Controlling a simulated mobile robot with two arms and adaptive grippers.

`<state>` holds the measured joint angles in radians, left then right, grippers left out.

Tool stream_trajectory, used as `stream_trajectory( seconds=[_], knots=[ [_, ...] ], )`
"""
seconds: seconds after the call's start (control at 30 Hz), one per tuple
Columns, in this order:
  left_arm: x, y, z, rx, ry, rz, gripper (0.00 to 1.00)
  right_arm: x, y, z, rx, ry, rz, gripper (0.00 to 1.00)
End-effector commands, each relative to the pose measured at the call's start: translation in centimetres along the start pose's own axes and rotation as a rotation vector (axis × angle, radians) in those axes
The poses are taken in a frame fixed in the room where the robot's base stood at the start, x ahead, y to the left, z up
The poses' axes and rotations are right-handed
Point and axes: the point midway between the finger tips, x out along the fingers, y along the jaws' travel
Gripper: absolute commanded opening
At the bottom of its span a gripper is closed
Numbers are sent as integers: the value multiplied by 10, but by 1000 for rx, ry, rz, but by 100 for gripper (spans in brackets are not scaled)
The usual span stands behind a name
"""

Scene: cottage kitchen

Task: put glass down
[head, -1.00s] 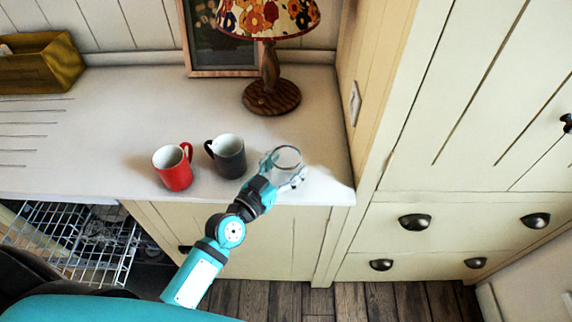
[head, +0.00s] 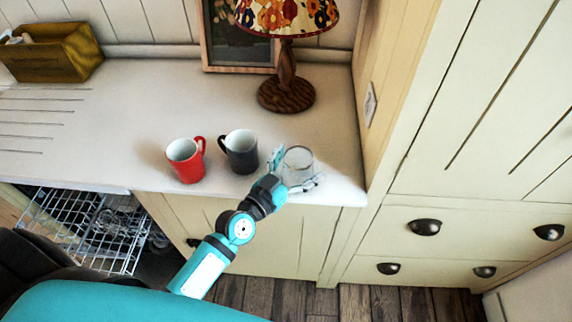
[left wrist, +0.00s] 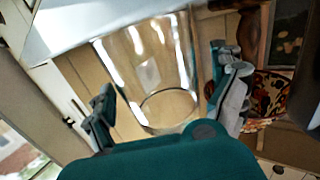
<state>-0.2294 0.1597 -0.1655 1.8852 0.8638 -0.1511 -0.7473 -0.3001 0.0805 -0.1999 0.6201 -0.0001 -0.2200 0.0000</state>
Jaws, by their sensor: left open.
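A clear glass (head: 298,165) stands upright on the white countertop (head: 110,110), near its front right corner. My left gripper (head: 296,172) is around the glass with its fingers spread, one on each side. In the left wrist view the glass (left wrist: 150,75) fills the middle, between the open fingers of the gripper (left wrist: 165,100). Whether a finger still touches the glass I cannot tell. My right gripper is not in view.
A dark grey mug (head: 240,152) and a red mug (head: 186,161) stand left of the glass. A lamp (head: 286,92) stands behind it, by a picture frame (head: 238,69). A wooden box (head: 52,52) is at the back left. An open dishwasher rack (head: 75,235) is below left.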

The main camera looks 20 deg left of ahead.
Motion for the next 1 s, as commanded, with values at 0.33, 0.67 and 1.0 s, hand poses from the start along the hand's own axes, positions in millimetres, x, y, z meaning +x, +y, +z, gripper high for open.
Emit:
stream_trajectory(
  seconds=[0.33, 0.67, 1.0],
  knots=[
    [-56, -2, 15, 5, -4, 2, 95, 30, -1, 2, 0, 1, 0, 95],
    [-136, -2, 12, 3, -4, 4, 95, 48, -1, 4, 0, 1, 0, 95],
    [-173, -2, 8, 0, 1, 1, 95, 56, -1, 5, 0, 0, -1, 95]
  ],
)
